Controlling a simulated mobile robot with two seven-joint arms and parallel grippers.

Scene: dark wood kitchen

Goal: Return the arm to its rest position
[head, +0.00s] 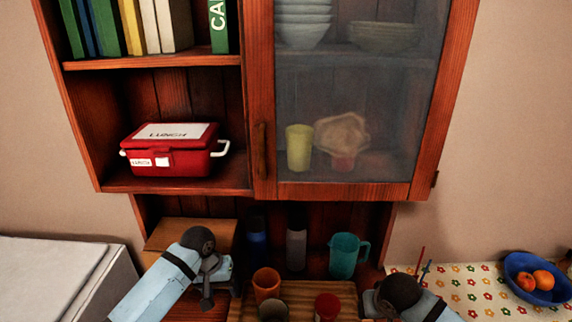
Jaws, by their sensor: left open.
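My left arm (165,285) comes in from the lower left, with its dark round wrist in front of the counter under the wall cabinet. My left gripper (208,292) is open and points down, left of the wooden tray (240,312). I see nothing between its fingers. My right arm (405,297) shows at the lower right, right of the tray. Its gripper is mostly hidden behind the dark wrist and cut off by the lower edge, so its fingers cannot be made out.
An orange cup (266,284), a dark cup (273,310) and a red cup (328,306) stand on the tray. A teal pitcher (344,256) stands behind. The cabinet's glass door (350,100) is shut; a red lunch box (172,150) sits on the open shelf. A blue bowl (530,290) holds oranges.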

